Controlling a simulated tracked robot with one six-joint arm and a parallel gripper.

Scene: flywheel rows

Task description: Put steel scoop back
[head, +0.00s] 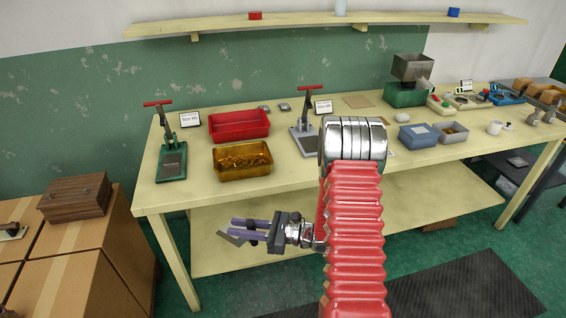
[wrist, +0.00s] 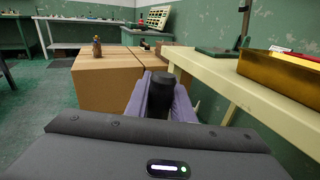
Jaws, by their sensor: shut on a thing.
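My gripper (head: 246,229), with purple fingers, is in front of the bench and below its top, pointing left. It is shut on the steel scoop (head: 230,238); a small grey flat part shows at the fingertips. In the wrist view a black rounded handle (wrist: 160,95) sits between the purple fingers. The rest of the scoop is hidden there.
The bench (head: 400,172) carries a red bin (head: 238,124), a yellow bin (head: 243,160) with brass-coloured parts, a green hand press (head: 172,160), a grey press (head: 305,138) and blue-grey bins (head: 418,136). Cardboard boxes (head: 70,252) stand at left. Air around my gripper is clear.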

